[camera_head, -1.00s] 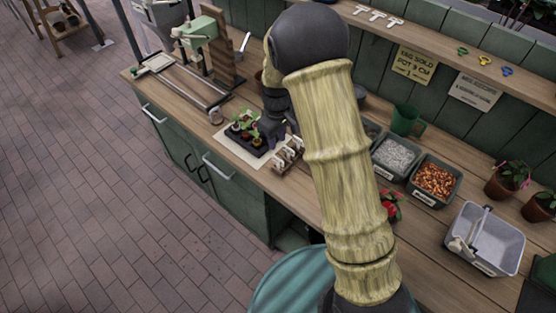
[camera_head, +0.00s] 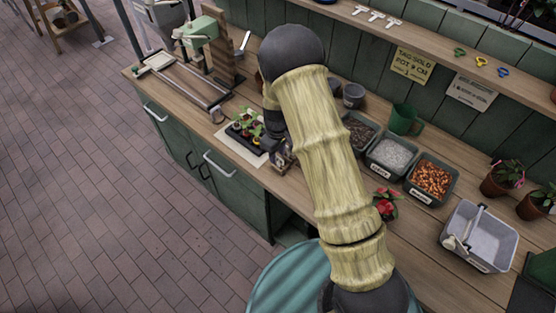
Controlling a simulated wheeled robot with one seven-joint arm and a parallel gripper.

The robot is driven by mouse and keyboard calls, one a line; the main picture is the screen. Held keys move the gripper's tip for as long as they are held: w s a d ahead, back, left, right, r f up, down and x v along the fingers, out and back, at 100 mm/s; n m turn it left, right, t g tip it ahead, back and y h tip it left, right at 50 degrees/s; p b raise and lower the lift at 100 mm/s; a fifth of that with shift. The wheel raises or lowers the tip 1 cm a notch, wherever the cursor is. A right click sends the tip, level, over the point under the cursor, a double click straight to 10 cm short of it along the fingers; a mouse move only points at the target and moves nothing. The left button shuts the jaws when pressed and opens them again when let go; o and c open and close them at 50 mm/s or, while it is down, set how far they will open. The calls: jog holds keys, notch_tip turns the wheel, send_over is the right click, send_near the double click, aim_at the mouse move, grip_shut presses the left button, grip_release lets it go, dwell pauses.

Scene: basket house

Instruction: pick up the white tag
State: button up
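A small rack (camera_head: 283,160) with pale upright pieces, possibly white tags, stands on the bench just right of the black seedling tray (camera_head: 243,139). My arm hides much of the rack, and I cannot single out one tag there. My gripper (camera_head: 279,147) is a dark shape pointing down at the rack, partly behind my arm. Whether its fingers are open, or touch a tag, is too small and hidden to tell. Several white T-shaped pieces (camera_head: 377,15) also lie on the upper shelf.
Bins of dark soil (camera_head: 359,131), grey gravel (camera_head: 394,154) and orange chips (camera_head: 431,180) stand right of my arm. A green press (camera_head: 199,32) stands at the left.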

aim_at(278, 157)
jog(key=shift+d+f+p, duration=0.1)
jog(key=shift+f+p, duration=0.9)
jog(key=shift+f, duration=1.3)
jog(key=shift+c, duration=0.2)
grip_shut()
